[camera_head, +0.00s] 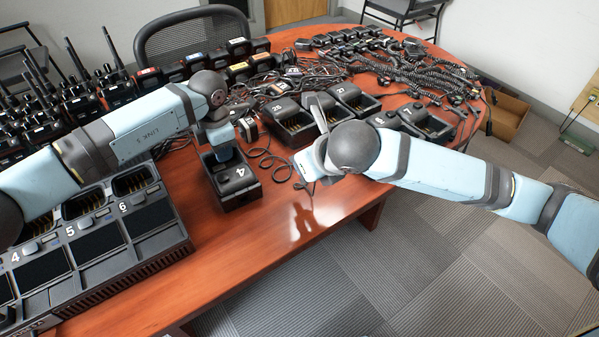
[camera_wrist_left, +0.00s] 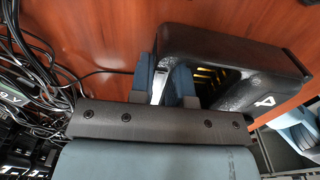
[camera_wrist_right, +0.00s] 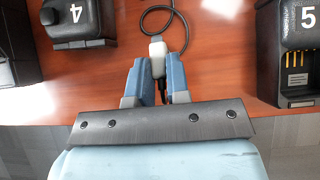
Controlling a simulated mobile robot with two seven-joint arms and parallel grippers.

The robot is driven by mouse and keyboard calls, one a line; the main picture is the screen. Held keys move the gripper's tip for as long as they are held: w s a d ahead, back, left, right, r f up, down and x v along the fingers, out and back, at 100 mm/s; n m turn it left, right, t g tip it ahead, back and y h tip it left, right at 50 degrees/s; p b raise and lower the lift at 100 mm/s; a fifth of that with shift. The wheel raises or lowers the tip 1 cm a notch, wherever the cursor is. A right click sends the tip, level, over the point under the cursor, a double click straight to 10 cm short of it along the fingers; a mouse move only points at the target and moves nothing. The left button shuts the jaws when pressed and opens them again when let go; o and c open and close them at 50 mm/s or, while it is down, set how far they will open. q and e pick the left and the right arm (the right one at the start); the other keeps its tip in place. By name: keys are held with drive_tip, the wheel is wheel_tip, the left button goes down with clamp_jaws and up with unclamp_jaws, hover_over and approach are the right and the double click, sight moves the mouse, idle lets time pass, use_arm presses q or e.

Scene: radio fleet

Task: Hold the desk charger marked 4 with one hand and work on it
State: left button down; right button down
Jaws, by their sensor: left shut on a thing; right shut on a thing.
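The desk charger marked 4 (camera_head: 238,196) is a black box with an open pocket, upright near the table's front edge. My left gripper (camera_wrist_left: 168,80) is shut on its wall at the pocket side; the charger also shows in the left wrist view (camera_wrist_left: 240,55). My right gripper (camera_wrist_right: 161,82) is shut on a cable plug (camera_wrist_right: 158,50) with a pale grey body, to the right of the charger in the head view. A thin black cable curls from the plug. Charger 4 shows partly in the right wrist view (camera_wrist_right: 82,20).
A large multi-slot charger (camera_head: 105,245) stands at the left front. A charger marked 5 (camera_wrist_right: 300,25) and other desk chargers (camera_head: 350,100) stand behind my right gripper. Tangled cables (camera_head: 420,75) cover the far right of the table. Bare wood lies at the front.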

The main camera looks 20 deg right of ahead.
drive_tip(key=shift+f, duration=3.55)
drive_tip(key=c, duration=1)
unclamp_jaws()
drive_tip(key=shift+s, duration=0.1)
drive_tip(key=v, duration=1.2)
